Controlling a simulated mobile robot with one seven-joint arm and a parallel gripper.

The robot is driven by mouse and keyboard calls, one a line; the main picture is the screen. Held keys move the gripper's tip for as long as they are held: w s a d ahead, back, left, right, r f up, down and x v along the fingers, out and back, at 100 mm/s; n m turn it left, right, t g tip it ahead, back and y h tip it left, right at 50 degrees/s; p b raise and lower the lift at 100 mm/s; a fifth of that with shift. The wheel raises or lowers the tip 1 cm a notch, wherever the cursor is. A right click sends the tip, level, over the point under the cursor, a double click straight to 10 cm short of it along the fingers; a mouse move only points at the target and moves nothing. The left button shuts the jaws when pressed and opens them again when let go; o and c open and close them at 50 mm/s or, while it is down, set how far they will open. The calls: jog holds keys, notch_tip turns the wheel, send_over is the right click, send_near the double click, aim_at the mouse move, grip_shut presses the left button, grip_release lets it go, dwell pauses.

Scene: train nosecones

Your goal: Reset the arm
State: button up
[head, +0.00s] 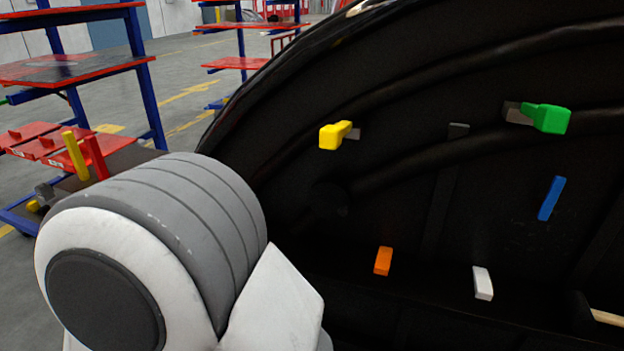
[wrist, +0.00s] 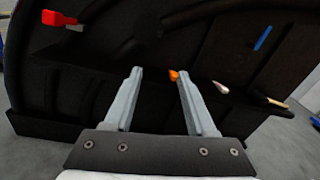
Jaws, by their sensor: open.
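My gripper (wrist: 158,75) shows in the wrist view with its two grey fingers apart and nothing between them. It points at the black nosecone (wrist: 100,65). In the head view the gripper is out of sight; my white and grey arm fills the lower left. The nosecone (head: 400,200) fills the right side there. On it are a yellow piece (head: 334,135), a green piece (head: 551,119), a blue bar (head: 551,198), an orange block (head: 383,261) and a white block (head: 483,283). The orange block (wrist: 173,75) shows beside the right fingertip in the wrist view.
A red handle (wrist: 58,18) sticks out at the upper left of the wrist view. A pale wooden handle (head: 607,318) lies at the lower right of the nosecone. Red-shelved blue racks (head: 75,70) stand at the left. Grey floor (head: 185,75) lies open between them.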

jog(key=w+a+r+n+g+y, duration=0.2)
jog(key=w+r+n+y, duration=0.1)
jog(key=w+n+y, duration=0.3)
jog(key=w+a+r+n+g+y, duration=0.2)
jog(key=w+n+y, duration=0.2)
jog(key=w+n, duration=0.3)
jog(key=d+r+n+g+y, duration=0.2)
jog(key=d+r+n, duration=0.3)
jog(key=n, duration=0.6)
jog(key=s+d+r+n+g+h, duration=0.1)
jog(key=s+d+n+g+h, duration=0.1)
jog(key=s+d+n, duration=0.65)
jog(key=s+d+r+n+g+h, duration=0.1)
jog(key=s+d+n+g+h, duration=0.15)
jog(key=s+d+n, duration=0.6)
notch_tip(320, 180, up, 27)
jog(key=w+d+m+p, duration=0.2)
jog(key=p, duration=2.5)
jog(key=shift+d+m, duration=0.15)
jog(key=shift+m, duration=0.15)
jog(key=shift+f, duration=0.1)
